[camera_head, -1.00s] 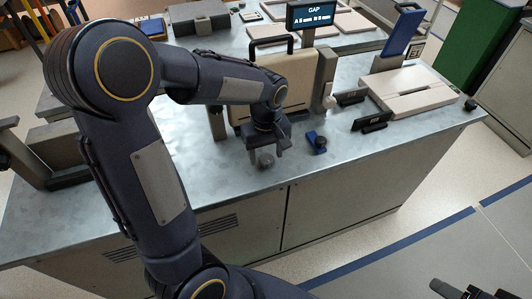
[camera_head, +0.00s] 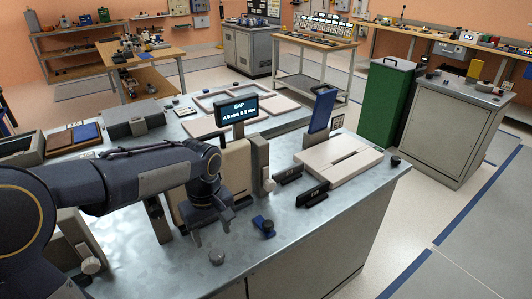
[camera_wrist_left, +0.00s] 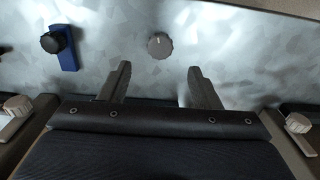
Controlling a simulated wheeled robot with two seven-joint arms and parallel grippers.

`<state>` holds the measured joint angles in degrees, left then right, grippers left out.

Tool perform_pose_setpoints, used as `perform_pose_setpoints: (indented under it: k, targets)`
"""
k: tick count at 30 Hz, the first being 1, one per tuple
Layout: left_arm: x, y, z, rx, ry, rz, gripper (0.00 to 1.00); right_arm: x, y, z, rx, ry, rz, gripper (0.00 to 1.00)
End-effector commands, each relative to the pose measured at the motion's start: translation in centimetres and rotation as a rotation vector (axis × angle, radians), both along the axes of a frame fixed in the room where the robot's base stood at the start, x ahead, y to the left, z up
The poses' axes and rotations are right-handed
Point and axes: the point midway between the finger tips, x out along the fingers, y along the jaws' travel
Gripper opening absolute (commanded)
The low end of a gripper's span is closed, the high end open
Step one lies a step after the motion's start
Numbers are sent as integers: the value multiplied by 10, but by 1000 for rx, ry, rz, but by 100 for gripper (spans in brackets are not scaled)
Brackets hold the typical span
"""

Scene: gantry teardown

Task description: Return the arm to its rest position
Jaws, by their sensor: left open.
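My left arm (camera_head: 110,188) reaches in from the left over the metal bench (camera_head: 312,228). Its gripper (camera_head: 212,232) points down, open and empty, above the bench top beside the beige panel (camera_head: 236,168). A small grey knob (camera_head: 217,257) sits on the bench close to the fingers. In the left wrist view the fingers (camera_wrist_left: 159,68) are spread apart with nothing between them, and the grey knob (camera_wrist_left: 159,45) shows just past the tips. My right gripper is not in view.
A blue piece with a black knob (camera_head: 263,226) lies right of the gripper. A GAP display (camera_head: 237,110) stands behind the panel. The bench's front right is clear.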

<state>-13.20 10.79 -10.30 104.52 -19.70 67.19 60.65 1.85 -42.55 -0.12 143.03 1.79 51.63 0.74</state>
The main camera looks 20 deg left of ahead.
Motion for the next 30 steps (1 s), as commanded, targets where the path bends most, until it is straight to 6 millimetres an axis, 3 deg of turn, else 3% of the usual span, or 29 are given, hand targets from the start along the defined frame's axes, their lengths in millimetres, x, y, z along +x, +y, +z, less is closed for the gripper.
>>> perform_pose_setpoints:
  k: [5, 12, 18, 24, 30]
  targets:
    - [-17, 1, 15, -48, -38, -52, 57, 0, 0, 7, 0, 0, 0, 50]
    - [-96, -9, 62, -191, -270, -342, 57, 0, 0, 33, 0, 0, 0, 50]
    - [-149, -28, 75, -185, -488, -572, 57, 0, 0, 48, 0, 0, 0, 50]
    - [-169, -39, 73, -144, -587, -681, 57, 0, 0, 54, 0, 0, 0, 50]
    - [-170, -40, 72, -138, -595, -696, 57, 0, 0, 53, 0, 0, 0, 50]
